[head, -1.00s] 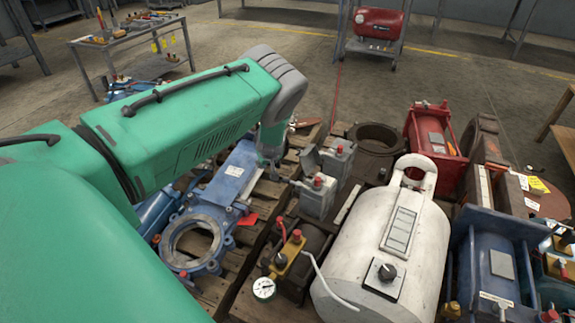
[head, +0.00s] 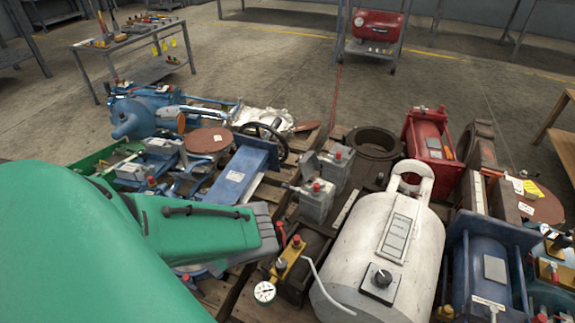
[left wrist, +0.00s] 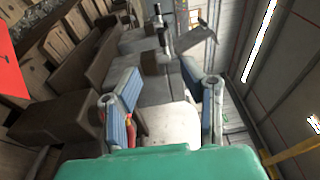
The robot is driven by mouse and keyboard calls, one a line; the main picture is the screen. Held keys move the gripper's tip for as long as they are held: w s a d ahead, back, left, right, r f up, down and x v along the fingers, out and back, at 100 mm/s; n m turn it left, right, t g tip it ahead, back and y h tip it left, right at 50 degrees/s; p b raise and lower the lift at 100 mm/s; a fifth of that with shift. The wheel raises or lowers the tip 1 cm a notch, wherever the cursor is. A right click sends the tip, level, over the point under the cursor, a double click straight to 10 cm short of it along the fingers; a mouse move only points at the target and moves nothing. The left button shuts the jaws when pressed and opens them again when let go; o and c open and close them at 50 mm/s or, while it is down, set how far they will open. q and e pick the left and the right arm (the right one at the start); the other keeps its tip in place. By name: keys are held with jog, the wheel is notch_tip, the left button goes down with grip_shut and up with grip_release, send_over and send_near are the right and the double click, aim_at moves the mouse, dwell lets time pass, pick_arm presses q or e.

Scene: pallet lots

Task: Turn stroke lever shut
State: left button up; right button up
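My left arm comes in from the left in the head view, and its gripper is hidden there behind the green arm link. In the left wrist view my left gripper (left wrist: 165,100) shows two fingers with blue pads, spread apart. A grey metal body lies beyond and between them; I see no firm grip on it. In the head view two grey boxes with red caps, a near one (head: 317,200) and a far one (head: 338,165), stand on the pallet. A short arm sticks out left from the near box; I cannot tell if it is the stroke lever. My right gripper is not in view.
A white cylinder with a handle (head: 350,275) stands right of the boxes. A brass valve with a gauge (head: 265,292) sits in front. A red machine (head: 432,140) and blue parts (head: 240,170) crowd the pallets.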

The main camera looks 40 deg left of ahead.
aim_at(287, 186)
pick_arm(q)
jog(key=shift+m, duration=0.3)
jog(key=shift+w+a+r+b, duration=0.15)
jog(key=shift+w+b, duration=0.65)
jog(key=shift+w, duration=1.4)
jog(key=shift+w+a+r+b, duration=0.15)
jog(key=shift+w+b, duration=0.6)
jog(key=shift+w, duration=1.5)
jog(key=shift+w+a+r+b, duration=0.15)
jog(key=shift+w+b, duration=0.65)
jog(key=shift+w, duration=1.4)
grip_shut()
